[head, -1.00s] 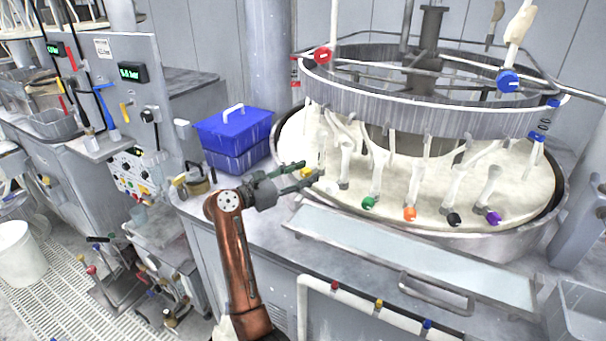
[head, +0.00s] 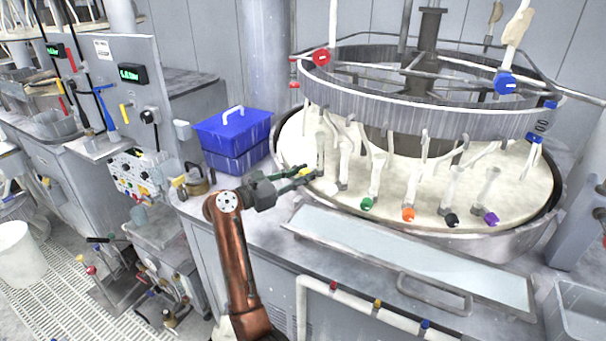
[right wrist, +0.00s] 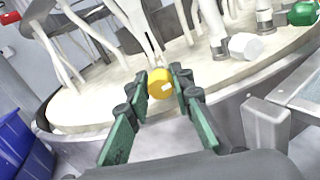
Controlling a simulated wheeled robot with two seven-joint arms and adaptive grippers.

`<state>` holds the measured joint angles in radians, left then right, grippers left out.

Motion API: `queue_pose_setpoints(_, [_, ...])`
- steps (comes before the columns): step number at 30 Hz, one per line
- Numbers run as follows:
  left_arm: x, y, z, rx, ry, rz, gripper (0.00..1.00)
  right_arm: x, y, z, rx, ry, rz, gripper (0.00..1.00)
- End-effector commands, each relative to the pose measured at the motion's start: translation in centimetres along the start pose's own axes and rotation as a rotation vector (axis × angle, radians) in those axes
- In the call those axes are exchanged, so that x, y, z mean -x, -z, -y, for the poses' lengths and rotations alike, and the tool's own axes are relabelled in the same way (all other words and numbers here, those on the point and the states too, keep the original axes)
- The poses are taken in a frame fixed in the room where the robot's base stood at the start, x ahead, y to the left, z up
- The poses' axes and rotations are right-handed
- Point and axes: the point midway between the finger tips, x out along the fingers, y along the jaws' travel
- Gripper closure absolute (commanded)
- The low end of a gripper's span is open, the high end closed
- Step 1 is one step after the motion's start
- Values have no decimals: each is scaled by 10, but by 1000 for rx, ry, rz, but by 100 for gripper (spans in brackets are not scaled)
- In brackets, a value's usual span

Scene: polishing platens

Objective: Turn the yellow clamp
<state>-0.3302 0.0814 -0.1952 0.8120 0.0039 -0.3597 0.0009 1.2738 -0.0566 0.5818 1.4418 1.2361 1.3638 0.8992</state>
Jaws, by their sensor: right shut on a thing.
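The yellow clamp (right wrist: 161,84) is a round yellow knob with a pale mark on its face, at the near left rim of the cream platen (head: 300,140). In the right wrist view it sits between the green-padded fingertips of my right gripper (right wrist: 160,85), which is shut on it. In the head view my right gripper (head: 306,173) reaches the platen's left edge from the lower left, and the fingers mostly hide the clamp. My left gripper is not in view.
A white knob (right wrist: 246,46) is just right of the clamp. Green (head: 367,204), orange (head: 408,214), black (head: 452,220) and purple (head: 490,218) knobs follow along the rim. A blue box (head: 233,135) stands left of the platen. A metal ring (head: 420,110) hangs above.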

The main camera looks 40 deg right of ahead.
Motion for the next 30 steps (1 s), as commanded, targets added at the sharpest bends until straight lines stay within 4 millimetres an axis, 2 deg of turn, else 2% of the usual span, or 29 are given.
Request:
queue_pose_setpoints(1, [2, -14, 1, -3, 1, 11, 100, 0, -4, 0, 25, -1, -1, 100])
queue_pose_setpoints(6, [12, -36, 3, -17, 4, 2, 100, 1, -9, -1, 186, -3, -2, 100])
queue_pose_setpoints(14, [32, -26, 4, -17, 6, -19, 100, 0, -5, -2, 423, -2, 1, 100])
queue_pose_setpoints(25, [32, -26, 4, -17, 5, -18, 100, 0, -2, -2, 453, -2, 4, 100])
queue_pose_setpoints(26, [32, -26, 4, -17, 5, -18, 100, 0, -2, -2, 453, -2, 4, 78])
queue_pose_setpoints(30, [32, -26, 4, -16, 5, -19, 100, 0, -1, -2, 453, -1, 2, 68])
